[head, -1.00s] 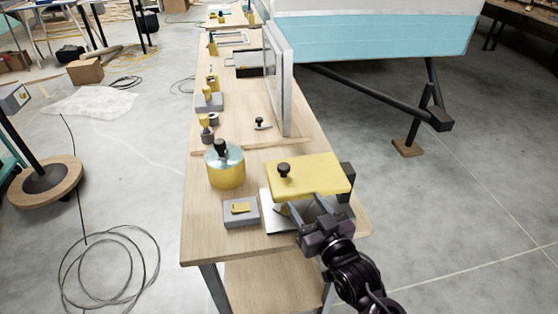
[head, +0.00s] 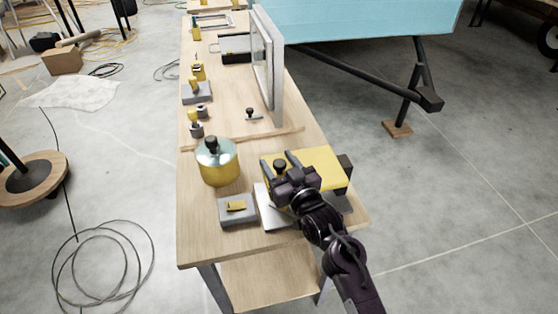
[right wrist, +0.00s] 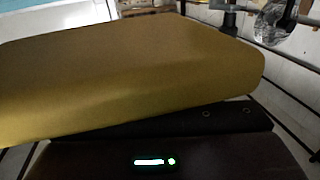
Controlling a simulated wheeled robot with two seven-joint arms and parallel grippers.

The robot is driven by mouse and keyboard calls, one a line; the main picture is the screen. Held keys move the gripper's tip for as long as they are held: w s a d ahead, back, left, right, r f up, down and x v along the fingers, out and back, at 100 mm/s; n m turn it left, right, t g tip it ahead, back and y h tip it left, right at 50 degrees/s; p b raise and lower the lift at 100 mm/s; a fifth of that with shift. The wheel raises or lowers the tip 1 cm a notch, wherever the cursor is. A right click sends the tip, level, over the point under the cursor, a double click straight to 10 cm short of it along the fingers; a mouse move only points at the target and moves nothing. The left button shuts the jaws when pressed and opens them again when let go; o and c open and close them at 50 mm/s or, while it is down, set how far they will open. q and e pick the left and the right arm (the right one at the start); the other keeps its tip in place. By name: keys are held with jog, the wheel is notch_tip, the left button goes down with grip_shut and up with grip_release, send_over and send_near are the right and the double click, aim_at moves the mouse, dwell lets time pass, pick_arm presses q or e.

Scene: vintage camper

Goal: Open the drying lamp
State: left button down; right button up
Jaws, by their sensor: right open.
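The drying lamp appears to be the unit at the bench's near right corner. It has a yellow top (head: 324,163), a black knob (head: 280,165) at the top's left, a dark block (head: 345,166) at its right and a pale metal plate (head: 270,209) below. How far the top stands open is unclear. My right gripper (head: 279,157) is open, its fingers seen on either side of the knob; contact cannot be told. In the right wrist view the yellow top (right wrist: 130,75) fills the upper middle, and the knob is not visible. My left gripper is not in view.
A grey block with a yellow piece (head: 237,210) lies left of the plate. A yellow pot with a glassy lid (head: 219,164) stands behind it. A wooden strip (head: 245,137) and an upright framed panel (head: 268,70) are farther back. Cable coils (head: 105,265) lie on the floor.

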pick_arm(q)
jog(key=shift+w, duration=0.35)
pick_arm(e)
grip_shut()
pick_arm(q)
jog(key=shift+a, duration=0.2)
pick_arm(e)
jog(key=shift+r, duration=0.1)
